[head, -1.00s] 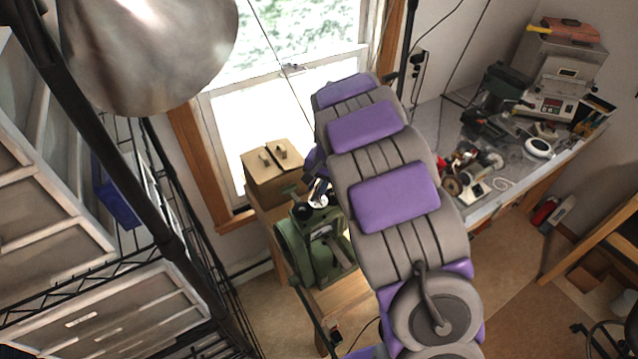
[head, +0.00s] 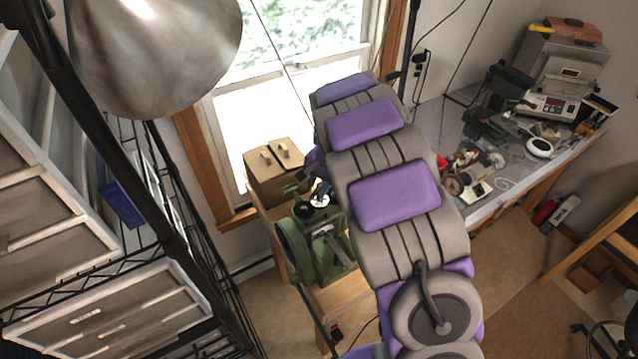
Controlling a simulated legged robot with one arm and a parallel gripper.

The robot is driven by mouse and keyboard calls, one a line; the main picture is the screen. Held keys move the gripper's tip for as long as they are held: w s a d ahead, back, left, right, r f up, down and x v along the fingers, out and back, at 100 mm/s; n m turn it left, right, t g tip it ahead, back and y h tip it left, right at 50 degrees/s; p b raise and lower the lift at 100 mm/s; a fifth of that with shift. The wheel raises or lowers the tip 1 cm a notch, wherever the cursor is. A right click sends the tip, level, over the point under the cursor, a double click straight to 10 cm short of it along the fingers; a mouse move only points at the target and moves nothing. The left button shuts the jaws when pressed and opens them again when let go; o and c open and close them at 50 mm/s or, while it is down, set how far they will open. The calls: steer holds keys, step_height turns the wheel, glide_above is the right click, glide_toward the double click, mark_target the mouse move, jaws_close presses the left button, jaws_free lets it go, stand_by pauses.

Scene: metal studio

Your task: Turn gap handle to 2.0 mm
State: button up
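A green machine (head: 318,258) stands on a small wooden stand below the window. Black and metallic parts, including a round black knob (head: 303,210), show on its top. I cannot tell which part is the gap handle, and no scale or number is readable. My gripper (head: 318,190) is at the far end of my grey and purple arm, just above the machine's top. It is small, dark and partly hidden by the arm. I cannot tell whether its fingers are open, shut or touching the machine.
A wooden box (head: 273,170) stands behind the machine. A metal lamp shade (head: 155,55) hangs at upper left above a wire shelf (head: 185,225) with drawers. A cluttered workbench (head: 500,150) is at right.

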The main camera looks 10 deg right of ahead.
steer(key=shift+o, duration=1.2)
step_height(320, 180, up, 17)
steer(key=s+d+b, duration=0.2)
steer(key=shift+d, duration=0.15)
steer(key=s+f+n+g+b, duration=0.1)
steer(key=s+f+n+b, duration=0.2)
steer(key=s, duration=1)
steer(key=s+a+f+n+g+h+b, duration=0.1)
steer(key=s+f+n+b, duration=0.1)
steer(key=s+f+b, duration=0.8)
steer(key=s+f+n+g+b, duration=0.1)
steer(key=s+f+n+b, duration=0.2)
steer(key=s+f+b, duration=0.4)
steer(key=s+f, duration=0.5)
steer(key=s, duration=0.4)
steer(key=shift+s+a+f+n+h, duration=0.2)
steer(key=shift+a+n+h, duration=0.1)
steer(key=shift+a, duration=0.1)
